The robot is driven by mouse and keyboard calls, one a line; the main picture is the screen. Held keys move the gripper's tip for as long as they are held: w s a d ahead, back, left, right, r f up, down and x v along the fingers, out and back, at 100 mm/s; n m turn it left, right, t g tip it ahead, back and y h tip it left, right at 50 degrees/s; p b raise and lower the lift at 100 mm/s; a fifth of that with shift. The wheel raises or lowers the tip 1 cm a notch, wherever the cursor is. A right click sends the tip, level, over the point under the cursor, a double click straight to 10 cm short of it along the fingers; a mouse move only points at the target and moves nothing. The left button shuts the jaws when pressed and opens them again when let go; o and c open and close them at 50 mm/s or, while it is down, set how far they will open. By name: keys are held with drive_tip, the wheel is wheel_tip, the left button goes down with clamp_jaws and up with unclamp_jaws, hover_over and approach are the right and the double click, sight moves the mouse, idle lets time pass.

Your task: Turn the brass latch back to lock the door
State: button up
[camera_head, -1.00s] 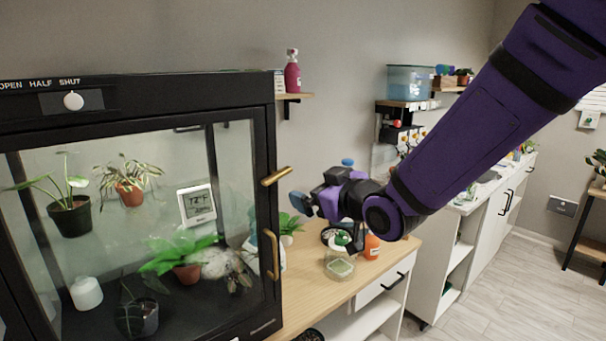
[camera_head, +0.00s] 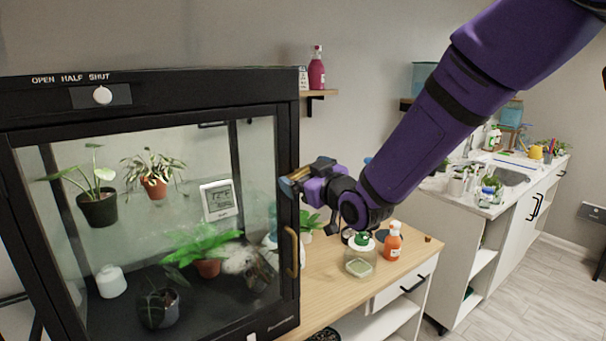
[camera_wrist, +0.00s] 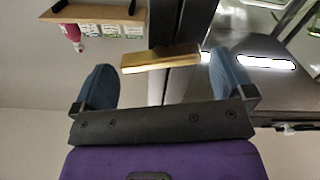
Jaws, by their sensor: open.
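The brass latch (camera_wrist: 160,58) is a short bar on the black door frame. In the wrist view it lies between the two blue-grey fingers of my gripper (camera_wrist: 161,66), running across the gap. Whether a finger touches it I cannot tell. In the head view my gripper (camera_head: 290,183) is at the right edge of the cabinet door (camera_head: 285,145) and hides most of the latch. The gripper is open. The glass door appears closed against the black cabinet; a curved brass handle (camera_head: 291,252) sits below the latch.
A white knob (camera_head: 102,95) sits above the door. Potted plants stand inside the cabinet. A glass jar (camera_head: 360,260) and an orange bottle (camera_head: 392,242) stand on the wooden counter (camera_head: 325,280) below my arm. A pink bottle (camera_head: 316,68) stands on a wall shelf.

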drive_tip(key=shift+w+a, duration=0.35)
drive_tip(key=shift+w, duration=0.15)
drive_tip(key=c, duration=0.7)
drive_tip(key=shift+d+m, duration=0.1)
drive_tip(key=shift+m, duration=1.5)
drive_tip(key=shift+c, duration=0.2)
drive_tip(key=o, duration=0.7)
drive_tip(key=shift+o, duration=0.2)
